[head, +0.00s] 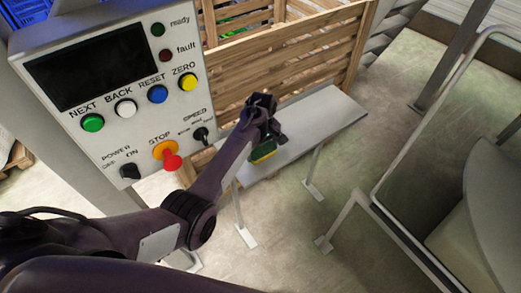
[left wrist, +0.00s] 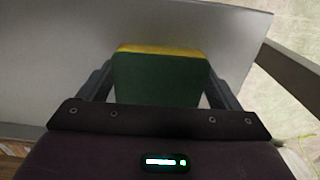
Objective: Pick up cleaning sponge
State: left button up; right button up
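The cleaning sponge (head: 263,153) is green with a yellow layer. In the head view it shows just below my left gripper (head: 266,134), over the grey shelf. In the left wrist view the sponge (left wrist: 160,80) fills the space between the two fingers of my left gripper (left wrist: 160,72). Its green face is toward the camera and its yellow layer is along the far edge. The fingers lie against both sides with no clear gap, so the gripper looks shut on it. Whether the sponge touches the shelf is hard to tell. My right gripper is not in view.
The narrow grey shelf (head: 325,115) stands on thin metal legs and is otherwise bare. A control panel (head: 130,110) with coloured buttons stands at the left, close to my left arm. A wooden slatted crate (head: 300,60) is behind. A metal frame (head: 400,150) stands at the right.

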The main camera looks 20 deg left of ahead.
aim_at(263, 149)
pick_arm(q)
jog(key=shift+c, duration=0.3)
notch_tip(263, 149, up, 10)
jog(key=b, duration=0.1)
dwell(0.3)
jog(key=shift+f, duration=0.1)
notch_tip(263, 149, down, 9)
jog(key=shift+f+p, duration=0.15)
jog(key=shift+p, duration=0.35)
jog(key=shift+w+r, duration=0.1)
jog(key=shift+r, duration=0.1)
notch_tip(263, 149, up, 6)
jog(key=shift+w+d+f+b, duration=0.1)
jog(key=shift+f+b, duration=0.1)
jog(key=shift+b, duration=0.7)
jog(key=shift+r, duration=0.65)
